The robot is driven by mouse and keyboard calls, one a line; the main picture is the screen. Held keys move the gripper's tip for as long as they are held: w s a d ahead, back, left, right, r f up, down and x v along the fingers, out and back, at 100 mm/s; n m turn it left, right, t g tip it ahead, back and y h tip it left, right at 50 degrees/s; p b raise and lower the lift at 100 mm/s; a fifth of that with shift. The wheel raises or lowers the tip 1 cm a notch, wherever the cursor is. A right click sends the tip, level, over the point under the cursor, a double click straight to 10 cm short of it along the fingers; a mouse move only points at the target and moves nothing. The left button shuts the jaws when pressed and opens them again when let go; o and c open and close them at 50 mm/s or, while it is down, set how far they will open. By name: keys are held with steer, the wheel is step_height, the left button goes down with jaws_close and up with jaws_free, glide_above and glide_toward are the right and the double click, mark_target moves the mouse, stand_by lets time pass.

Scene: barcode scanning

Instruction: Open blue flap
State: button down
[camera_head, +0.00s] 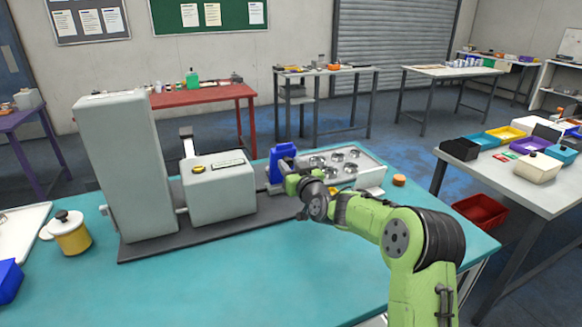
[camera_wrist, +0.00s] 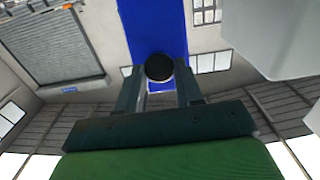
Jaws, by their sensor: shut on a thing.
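The blue flap (camera_head: 283,158) stands roughly upright at the right end of the grey machine, beside a light tray with round cups. In the wrist view the flap (camera_wrist: 158,25) is a blue panel at top centre, with a round black knob (camera_wrist: 159,67) in front of it. My gripper (camera_wrist: 159,80) has one finger on each side of this knob and is shut on it. In the head view my gripper (camera_head: 290,184) is at the flap's lower front. The flap's lower part and the knob are hidden there by my gripper and arm.
The grey machine (camera_head: 130,165) has a tall block and a lower box (camera_head: 219,187) left of the flap. The tray (camera_head: 360,172) is on the right. A yellow pot (camera_head: 70,235) is at left. The front of the teal table (camera_head: 240,290) is clear.

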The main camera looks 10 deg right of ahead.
mark_target(285, 155)
steer(key=p, duration=0.1)
steer(key=r+g+p, duration=0.1)
steer(key=p, duration=0.1)
steer(key=shift+w+a+r, duration=0.15)
steer(key=shift+w+r, duration=0.15)
steer(key=shift+w, duration=0.1)
steer(key=w+p, duration=0.1)
steer(key=p, duration=0.1)
steer(key=shift+a+r+g+p, duration=0.1)
steer(key=shift+r+g+p, duration=0.2)
steer(key=shift+g+p, duration=0.1)
steer(key=shift+w+g+p, duration=0.3)
steer(key=shift+g+p, duration=0.1)
steer(key=shift+p, duration=0.3)
steer(key=shift+f, duration=0.15)
